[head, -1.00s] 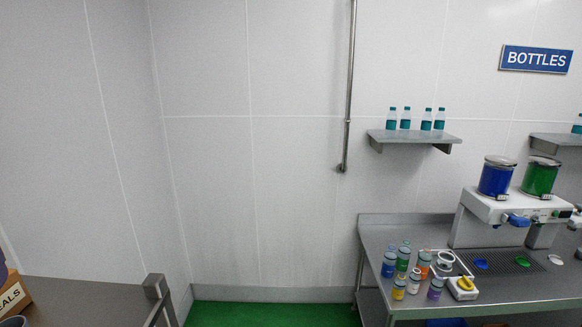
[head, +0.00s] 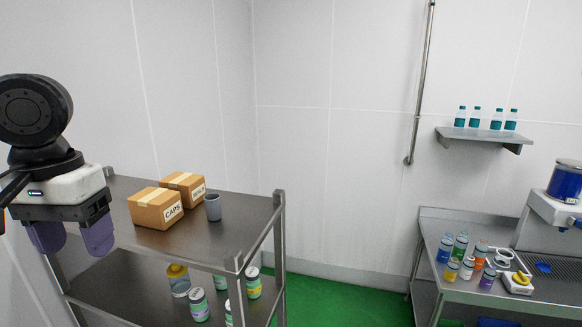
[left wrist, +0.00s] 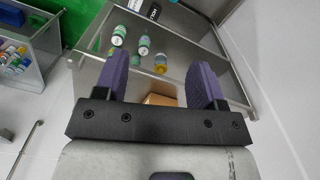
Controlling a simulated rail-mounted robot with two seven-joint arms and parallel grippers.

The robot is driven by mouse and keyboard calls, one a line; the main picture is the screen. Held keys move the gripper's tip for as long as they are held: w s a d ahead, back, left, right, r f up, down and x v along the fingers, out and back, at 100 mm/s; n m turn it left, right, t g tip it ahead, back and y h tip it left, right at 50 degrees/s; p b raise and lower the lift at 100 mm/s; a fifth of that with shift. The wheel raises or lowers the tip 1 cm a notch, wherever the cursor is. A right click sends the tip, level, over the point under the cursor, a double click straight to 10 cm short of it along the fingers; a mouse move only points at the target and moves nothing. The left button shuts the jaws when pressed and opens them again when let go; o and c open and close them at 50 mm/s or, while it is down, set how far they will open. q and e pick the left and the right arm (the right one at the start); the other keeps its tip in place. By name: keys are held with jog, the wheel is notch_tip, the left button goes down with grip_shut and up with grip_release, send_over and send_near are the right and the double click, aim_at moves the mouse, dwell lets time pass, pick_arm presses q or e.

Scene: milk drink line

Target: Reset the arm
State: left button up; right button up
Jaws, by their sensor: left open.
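My left gripper (head: 72,238) hangs at the left of the head view, pointing down, with its purple fingers apart and nothing between them. It is in front of the left end of a steel shelf cart (head: 235,214). In the left wrist view, the gripper (left wrist: 166,82) shows two spread purple fingers with the cart beyond them. My right gripper is in neither view.
A steel bench (head: 455,218) with several bottles is at the right. Green floor (head: 330,290) lies clear between.

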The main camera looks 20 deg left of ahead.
pick_arm(q)
jog(key=w+a+f+m+t+y, duration=0.25)
jog(key=w+a+m+y, duration=0.2)
jog(key=a, duration=0.25)
jog(key=w+a+f+m+t+y, duration=0.1)
jog(key=w+a+m+t+y, duration=0.25)
jog(key=a+m+y, duration=0.2)
notch_tip(320, 180, down, 20)
jog(key=a+f+m+t, duration=0.1)
jog(key=m+t, duration=0.1)
jog(key=t, duration=0.1)
jog(key=s+d+f+h, duration=0.1)
jog(key=s+d+f, duration=0.25)
jog(key=f, duration=0.25)
jog(key=s+d+f+n+g+h, duration=0.1)
jog(key=s+d+f+h, duration=0.1)
jog(key=d+f, duration=0.3)
jog(key=s+d+f+h, duration=0.1)
jog(key=s+d+f, duration=0.15)
jog(key=f, duration=0.45)
jog(key=s+d+f+n+g+h, duration=0.2)
jog(key=s+d+f, duration=0.3)
jog(key=d, duration=0.4)
jog(key=s+d+f+n+g+h, duration=0.2)
jog(key=s+d+f+h, duration=0.2)
jog(key=d, duration=0.6)
notch_tip(320, 180, down, 3)
jog(key=shift+s+d+r, duration=0.2)
jog(key=shift+s+d, duration=0.05)
jog(key=shift+s, duration=1)
